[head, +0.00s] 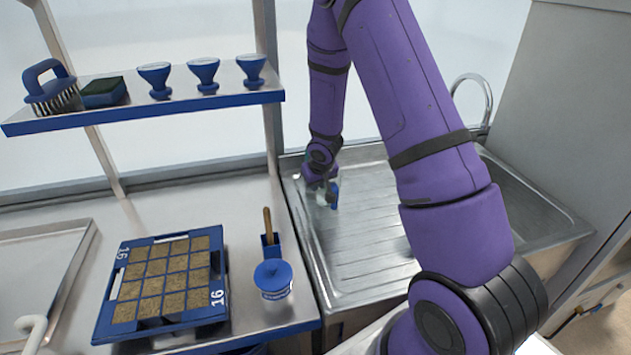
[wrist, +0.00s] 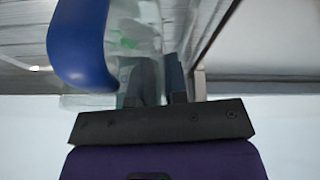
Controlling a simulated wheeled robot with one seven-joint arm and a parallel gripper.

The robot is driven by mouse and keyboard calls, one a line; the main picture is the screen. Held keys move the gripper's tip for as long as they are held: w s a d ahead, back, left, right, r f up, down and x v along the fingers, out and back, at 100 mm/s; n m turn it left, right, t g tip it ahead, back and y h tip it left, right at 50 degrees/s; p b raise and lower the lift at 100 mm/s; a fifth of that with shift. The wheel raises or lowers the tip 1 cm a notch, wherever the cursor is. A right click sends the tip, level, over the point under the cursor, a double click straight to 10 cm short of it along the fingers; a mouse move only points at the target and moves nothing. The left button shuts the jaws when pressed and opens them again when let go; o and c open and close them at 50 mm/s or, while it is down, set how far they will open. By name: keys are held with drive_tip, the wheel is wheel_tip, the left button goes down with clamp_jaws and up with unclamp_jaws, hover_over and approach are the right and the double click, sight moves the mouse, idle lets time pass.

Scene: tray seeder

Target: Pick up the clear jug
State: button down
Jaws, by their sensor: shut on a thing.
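The clear jug (wrist: 133,38) is see-through with a blue handle (wrist: 78,45), seen close up at the upper left of the wrist view. In the head view the jug's blue part (head: 333,193) shows small at the end of my arm, over the left part of the sink's ribbed drainboard. My gripper (wrist: 160,80) is shut on the jug, with its fingers at the jug's clear wall, beside the blue handle. In the head view my gripper (head: 322,188) partly covers the jug. I cannot tell whether the jug's base touches the drainboard.
The steel drainboard (head: 365,240) is otherwise clear, with a basin and tap (head: 487,100) to the right.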

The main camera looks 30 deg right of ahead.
drive_tip(key=s, duration=0.2)
drive_tip(key=s+a, duration=0.1)
drive_tip(key=s, duration=0.2)
drive_tip(key=shift+s+a, duration=0.25)
drive_tip(key=shift+s, duration=0.1)
wheel_tip(320, 180, up, 14)
drive_tip(key=shift+s+f, duration=0.15)
idle(0.7)
idle(0.4)
idle(2.7)
